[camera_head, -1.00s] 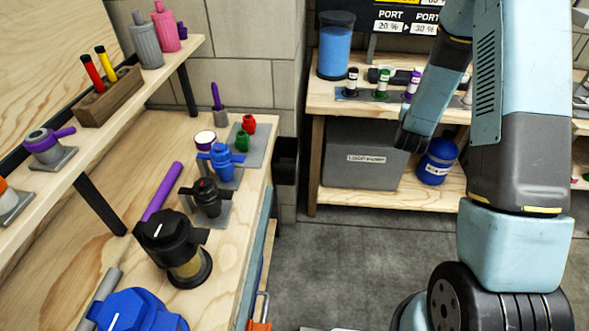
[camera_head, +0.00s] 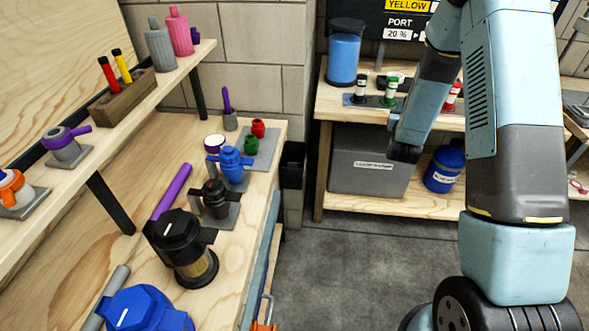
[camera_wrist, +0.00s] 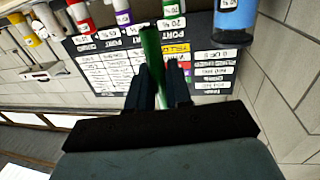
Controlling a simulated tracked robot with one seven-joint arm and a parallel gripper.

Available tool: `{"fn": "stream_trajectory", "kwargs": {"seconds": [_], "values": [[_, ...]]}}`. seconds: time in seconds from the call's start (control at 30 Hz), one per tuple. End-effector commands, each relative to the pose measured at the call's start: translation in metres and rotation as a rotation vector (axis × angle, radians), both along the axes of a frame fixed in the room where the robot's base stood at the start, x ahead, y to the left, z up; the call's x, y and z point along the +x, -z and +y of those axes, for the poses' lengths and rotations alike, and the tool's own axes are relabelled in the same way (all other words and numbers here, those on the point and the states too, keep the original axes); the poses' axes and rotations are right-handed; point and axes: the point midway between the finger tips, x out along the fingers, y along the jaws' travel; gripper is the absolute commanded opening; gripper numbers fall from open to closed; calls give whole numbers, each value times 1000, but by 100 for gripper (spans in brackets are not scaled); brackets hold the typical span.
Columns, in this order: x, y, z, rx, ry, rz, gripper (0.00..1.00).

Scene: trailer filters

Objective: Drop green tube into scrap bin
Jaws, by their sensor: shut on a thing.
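In the wrist view, my gripper (camera_wrist: 162,78) is shut on a green tube (camera_wrist: 152,48). The tube sticks out beyond the fingertips, and its lower part runs down between the fingers. No container in view can be identified for sure as the scrap bin. A black box-shaped holder (camera_head: 292,170) is at the end of the left bench.
A far bench (camera_head: 325,104) carries a blue cylinder (camera_head: 343,58) and several capped vials, one green (camera_head: 389,90). Below are a grey labelled box (camera_head: 368,165) and a blue drum (camera_head: 444,170). The left workbench (camera_head: 235,255) holds valves and a black-topped filter (camera_head: 182,248). Grey floor between is open.

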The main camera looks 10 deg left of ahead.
Motion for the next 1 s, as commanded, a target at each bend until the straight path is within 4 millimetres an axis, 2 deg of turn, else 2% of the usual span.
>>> {"fn": "stream_trajectory", "kwargs": {"seconds": [0.03, 0.3, 0.5, 0.6, 0.7, 0.8, 1.0], "values": [[1, 5, 28, -1, -51, 1, 0], [-8, 26, 157, -1, -291, 2, 0], [-31, 41, 248, 0, -462, 2, 0], [-44, 47, 284, 0, -533, 3, 0], [-55, 52, 310, 1, -585, 3, 0], [-63, 55, 328, 2, -620, 1, 0], [-68, 61, 339, 3, -642, 3, 0]]}}
